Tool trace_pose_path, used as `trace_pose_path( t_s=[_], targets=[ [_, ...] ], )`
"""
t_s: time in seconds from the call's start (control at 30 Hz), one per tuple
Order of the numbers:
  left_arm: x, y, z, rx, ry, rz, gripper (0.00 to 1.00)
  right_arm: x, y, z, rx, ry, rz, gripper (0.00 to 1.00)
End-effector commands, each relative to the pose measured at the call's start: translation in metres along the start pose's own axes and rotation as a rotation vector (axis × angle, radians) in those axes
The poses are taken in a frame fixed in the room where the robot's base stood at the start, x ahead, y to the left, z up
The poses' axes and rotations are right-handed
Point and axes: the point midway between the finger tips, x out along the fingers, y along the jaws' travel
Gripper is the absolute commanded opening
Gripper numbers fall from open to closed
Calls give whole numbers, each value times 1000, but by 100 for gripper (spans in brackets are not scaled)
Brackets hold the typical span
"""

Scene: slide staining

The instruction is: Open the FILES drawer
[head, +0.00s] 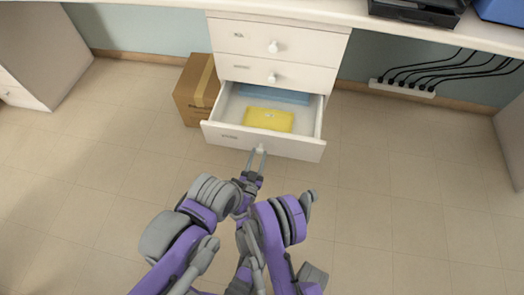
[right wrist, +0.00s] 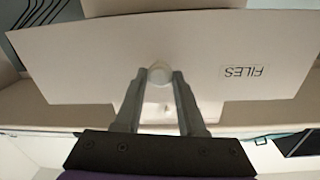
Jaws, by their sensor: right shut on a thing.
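The FILES drawer (head: 230,137) is the lowest drawer of the white cabinet and stands pulled out. A yellow folder (head: 268,120) and blue folders (head: 285,95) lie inside it. My right gripper (head: 257,152) is at the middle of the drawer front, shut on its round white knob. In the right wrist view, the knob (right wrist: 160,70) sits between the fingertips of my right gripper (right wrist: 160,78). The FILES label (right wrist: 243,71) shows upside down on the drawer front there. My left gripper cannot be made out.
Two drawers above, the upper (head: 300,40) and the middle one (head: 305,75), are shut. A cardboard box (head: 190,92) stands left of the cabinet.

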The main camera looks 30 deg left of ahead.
Motion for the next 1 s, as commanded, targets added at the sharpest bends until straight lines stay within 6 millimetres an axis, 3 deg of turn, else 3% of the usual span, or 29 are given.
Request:
trace_pose_path(
  t_s=[0.57,0.6,0.73,1.0],
  targets=[
    [0,0,0,0,0,0,0,-7,0,0,-1,1,3,0],
    [0,0,0,0,0,0,0,-7,0,0,-1,1,3,44],
    [0,0,0,0,0,0,0,-7,0,0,-1,1,2,68],
    [0,0,0,0,0,0,0,-7,-1,0,-1,0,1,69]
  ],
)
